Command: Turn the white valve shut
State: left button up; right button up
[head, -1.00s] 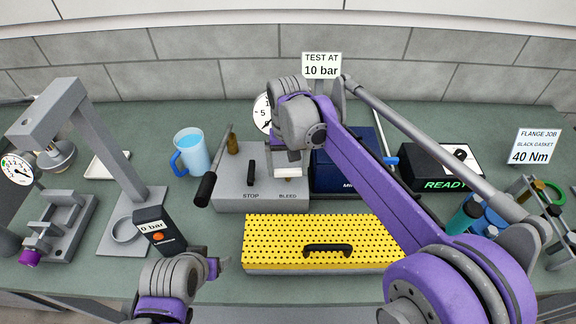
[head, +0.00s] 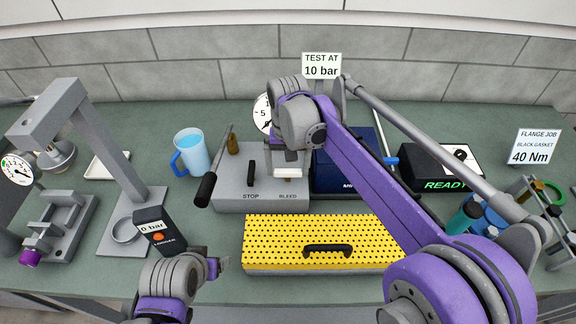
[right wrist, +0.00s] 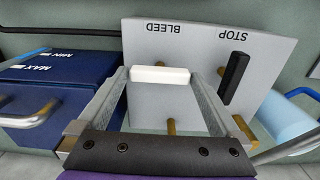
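The white valve handle (head: 287,172) lies crosswise above the BLEED label on the grey valve block (head: 232,203). In the right wrist view the white handle (right wrist: 160,75) spans the gap between my right gripper's fingertips (right wrist: 160,78). The fingers are spread wide, one at each end of the handle; I cannot tell if they touch it. In the head view my right gripper (head: 288,160) hangs over the handle and partly hides it. The black STOP handle (right wrist: 234,77) stands upright beside it. My left gripper (head: 216,266) is low, left of the yellow case, its fingers unclear.
A round gauge (head: 263,112) stands behind the block, partly hidden by my right arm. A pump lever (head: 207,185) and blue jug (head: 191,152) are to the left. A blue box (head: 340,178) adjoins the right. The yellow perforated case (head: 285,250) lies in front.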

aim_at(288, 170)
pick_arm(q)
jog(key=shift+w+r+p, duration=0.25)
jog(key=shift+r+p, duration=0.15)
jog(key=shift+r, duration=0.2)
pick_arm(e)
notch_tip(288, 170, up, 11)
jog(key=shift+f, duration=0.1)
